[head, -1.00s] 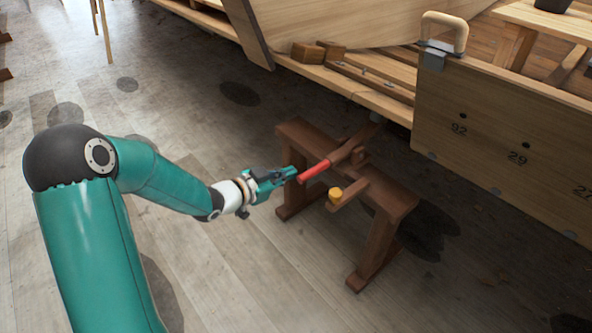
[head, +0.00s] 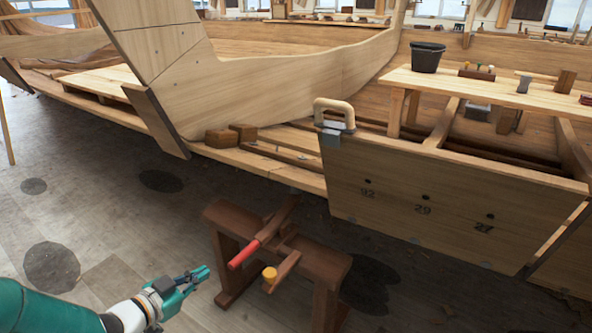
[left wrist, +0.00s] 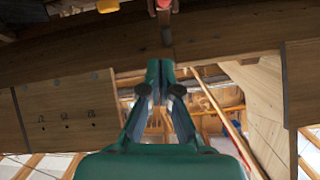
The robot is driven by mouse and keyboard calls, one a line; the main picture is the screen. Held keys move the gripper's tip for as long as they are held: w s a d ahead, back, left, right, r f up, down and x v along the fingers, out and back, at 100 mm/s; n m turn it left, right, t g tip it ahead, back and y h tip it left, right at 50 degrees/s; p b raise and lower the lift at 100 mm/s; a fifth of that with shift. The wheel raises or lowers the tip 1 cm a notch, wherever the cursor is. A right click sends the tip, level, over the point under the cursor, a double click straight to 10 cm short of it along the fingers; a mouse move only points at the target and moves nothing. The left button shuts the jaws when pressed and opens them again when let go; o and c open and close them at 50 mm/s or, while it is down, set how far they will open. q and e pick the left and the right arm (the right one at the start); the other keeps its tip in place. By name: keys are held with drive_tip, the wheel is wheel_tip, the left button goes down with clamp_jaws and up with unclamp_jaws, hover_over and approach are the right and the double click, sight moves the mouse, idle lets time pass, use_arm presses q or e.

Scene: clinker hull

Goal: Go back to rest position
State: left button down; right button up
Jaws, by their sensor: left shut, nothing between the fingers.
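My left gripper (head: 199,274) is shut and empty at the lower left of the head view. It is apart from the brown wooden trestle (head: 318,262), to the left of it. A red-handled tool (head: 244,254) and a piece with a yellow knob (head: 270,275) rest on the trestle. In the left wrist view my shut fingers (left wrist: 160,68) point up the picture, and the red tip (left wrist: 164,4) and yellow knob (left wrist: 108,5) show at the top edge. My right gripper is not in view.
The wooden hull (head: 270,85) stands behind the trestle. A numbered board (head: 400,205) with a clamp-like handle (head: 335,112) stands to the right. A bench (head: 450,84) holds a black bucket (head: 427,57). Bare floor (head: 110,225) lies to the left.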

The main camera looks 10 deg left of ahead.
use_arm(q)
drive_tip(key=s+d+f+n+g+h, duration=0.25)
drive_tip(key=d+f+g, duration=0.35)
drive_tip(key=d+f, duration=1.25)
drive_tip(key=s+d+f+n+g+y, duration=0.1)
drive_tip(key=s+d+f+n+g, duration=0.15)
drive_tip(key=s+f, duration=0.4)
drive_tip(key=s+d+f+n+g+y, duration=0.15)
drive_tip(key=s+f+g, duration=0.25)
drive_tip(key=s, duration=0.5)
wheel_tip(320, 180, up, 29)
drive_tip(key=s+n+g+p, duration=0.1)
drive_tip(key=p, duration=2.8)
drive_tip(key=shift+s+a+r, duration=0.15)
drive_tip(key=shift+s+a, duration=0.1)
drive_tip(key=shift+a, duration=0.2)
